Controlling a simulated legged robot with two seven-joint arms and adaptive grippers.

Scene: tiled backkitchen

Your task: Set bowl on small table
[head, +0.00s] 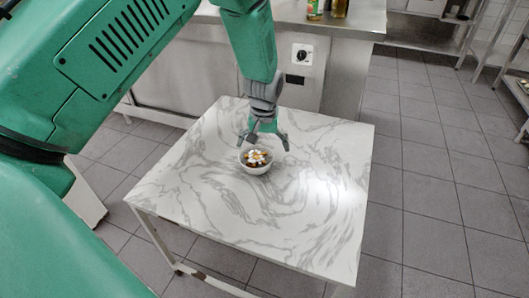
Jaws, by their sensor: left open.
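A small white bowl (256,169) with white and brown food in it stands upright on the small table (300,215), which has a white top with grey marbling. The bowl is left of the middle of the top, well inside its edges. My left gripper (264,142) is just above and behind the bowl, fingers pointing down and spread apart. It is open and holds nothing. I cannot tell whether a finger touches the bowl's rim. My right gripper is out of view.
A steel counter (345,85) with a control panel (303,54) stands behind the table, with bottles (339,8) and a can (315,10) on it. Steel racks (500,50) are at the far right. Grey tiled floor (430,190) is clear to the right.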

